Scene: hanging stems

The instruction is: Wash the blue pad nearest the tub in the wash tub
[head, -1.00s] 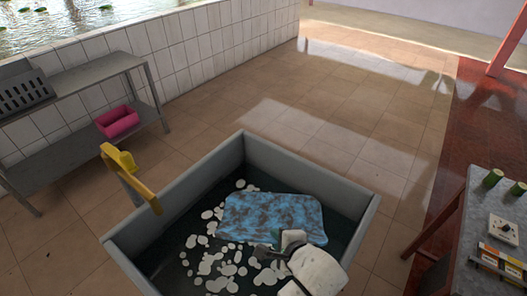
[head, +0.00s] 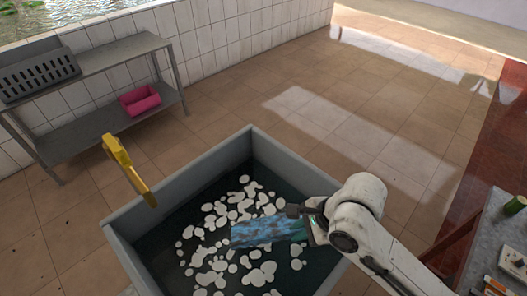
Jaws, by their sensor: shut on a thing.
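The blue pad (head: 262,232), mottled with dark brown patches, is inside the grey wash tub (head: 190,183), over dark water with white foam patches. It shows as a narrow band, seen at a slant. My gripper (head: 308,227) is shut on its right end, and my white arm reaches in over the tub's right side. The fingertips are partly hidden by the pad and the wrist. I cannot tell whether the pad touches the water.
A yellow tap (head: 128,168) stands at the tub's left rim. A metal shelf (head: 110,115) with a grey crate (head: 38,73) and a pink bin (head: 140,99) is at the back left. A grey table (head: 497,235) stands at the right. The tiled floor behind the tub is clear.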

